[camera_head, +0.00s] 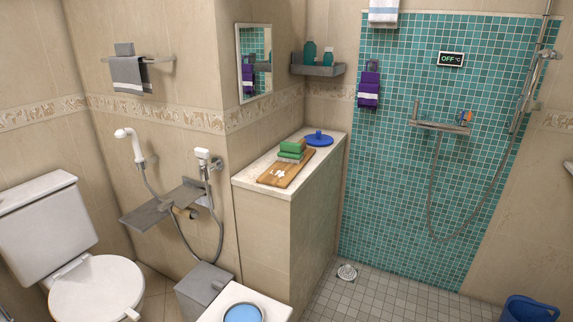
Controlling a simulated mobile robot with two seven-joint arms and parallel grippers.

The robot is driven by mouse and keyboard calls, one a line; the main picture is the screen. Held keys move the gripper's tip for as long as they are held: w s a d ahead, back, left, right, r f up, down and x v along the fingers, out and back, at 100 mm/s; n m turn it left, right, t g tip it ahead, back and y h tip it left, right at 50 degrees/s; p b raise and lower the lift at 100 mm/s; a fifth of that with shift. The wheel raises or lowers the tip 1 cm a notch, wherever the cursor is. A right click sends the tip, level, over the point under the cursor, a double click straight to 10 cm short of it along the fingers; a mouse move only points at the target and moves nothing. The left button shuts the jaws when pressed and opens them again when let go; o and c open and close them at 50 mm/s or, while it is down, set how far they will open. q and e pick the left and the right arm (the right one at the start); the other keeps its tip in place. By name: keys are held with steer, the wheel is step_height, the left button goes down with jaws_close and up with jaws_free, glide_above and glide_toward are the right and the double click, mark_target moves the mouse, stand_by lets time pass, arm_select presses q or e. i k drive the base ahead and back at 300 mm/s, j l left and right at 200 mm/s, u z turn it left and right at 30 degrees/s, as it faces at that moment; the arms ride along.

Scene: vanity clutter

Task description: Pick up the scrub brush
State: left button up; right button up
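I cannot pick out the scrub brush for certain. A round flat blue object with a knob on top (319,138) lies on the far part of the pale ledge (249,178); I cannot tell whether it is a brush or a lid. Green sponge-like blocks (292,148) are stacked beside it, near a wooden board (279,174) with a small white item on it. A small orange and blue item (464,117) sits on the shower shelf (440,127), too small to identify. Neither of my grippers is in view.
A white toilet (95,288) stands at left. A grey bin (203,287) and a white surface with a blue round dish (243,313) are at the front. A blue bucket (530,310) is at lower right. The tiled floor (390,300) before the shower is clear.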

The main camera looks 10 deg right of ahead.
mark_target(291, 152)
steer(key=l+u, duration=0.1)
steer(key=u, duration=0.25)
steer(key=i+l+u, duration=0.1)
steer(key=u, duration=0.25)
steer(key=l+u, duration=0.1)
steer(key=u, duration=0.25)
steer(key=l+u, duration=0.3)
steer(key=i+l+u, duration=0.1)
steer(key=l+u, duration=0.2)
steer(key=l, duration=0.25)
steer(key=l+u, duration=0.15)
steer(key=l, duration=0.45)
steer(key=k+l+u, duration=0.15)
steer(key=l, duration=0.4)
steer(key=l+u, duration=0.15)
steer(key=l, duration=0.4)
steer(key=k+l, duration=0.1)
steer(key=l, duration=0.4)
steer(key=k+l, duration=0.1)
steer(key=l, duration=0.35)
steer(key=k+l, duration=0.15)
steer(key=l, duration=0.35)
